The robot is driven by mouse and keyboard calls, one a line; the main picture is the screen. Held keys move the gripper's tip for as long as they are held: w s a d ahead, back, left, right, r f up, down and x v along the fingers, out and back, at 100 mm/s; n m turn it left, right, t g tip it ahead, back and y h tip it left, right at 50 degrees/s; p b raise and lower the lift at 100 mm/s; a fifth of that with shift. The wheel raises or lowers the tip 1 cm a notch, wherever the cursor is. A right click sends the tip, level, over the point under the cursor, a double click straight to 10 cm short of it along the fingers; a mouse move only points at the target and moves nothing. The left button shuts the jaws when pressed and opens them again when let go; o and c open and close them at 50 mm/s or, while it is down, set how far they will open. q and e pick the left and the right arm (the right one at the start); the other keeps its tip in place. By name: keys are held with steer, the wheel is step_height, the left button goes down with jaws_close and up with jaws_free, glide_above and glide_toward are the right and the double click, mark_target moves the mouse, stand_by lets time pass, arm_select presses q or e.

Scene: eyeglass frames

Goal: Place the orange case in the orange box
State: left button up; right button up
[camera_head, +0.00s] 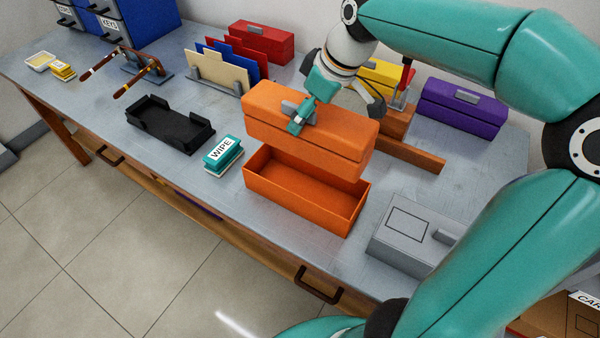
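The orange case (340,143) is a closed, long case with a grey handle on its upper front. My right gripper (299,122) reaches down from the upper right and is shut on this handle. The case hangs roughly level just above and behind the orange box (290,217), hiding the box's back edge. The box is open, sits near the table's front edge, and its visible inside is empty. A small gap seems to show between case and box; contact at the back cannot be told. My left gripper is not in view.
A WIPE packet (223,155) and black tray (168,124) lie left of the box. A grey box (412,232) stands right of it. A brown wooden piece (412,154) lies behind. Purple (462,106) and red (263,41) cases stand at the back.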

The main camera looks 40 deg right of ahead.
mark_target(326, 144)
step_height(326, 144, down, 17)
steer(key=shift+w+a+f+b, duration=0.1)
steer(key=shift+f+b, duration=0.1)
steer(key=shift+b, duration=0.45)
steer(key=shift+f, duration=0.1)
steer(key=o, duration=1.2)
steer(key=v, duration=1.2)
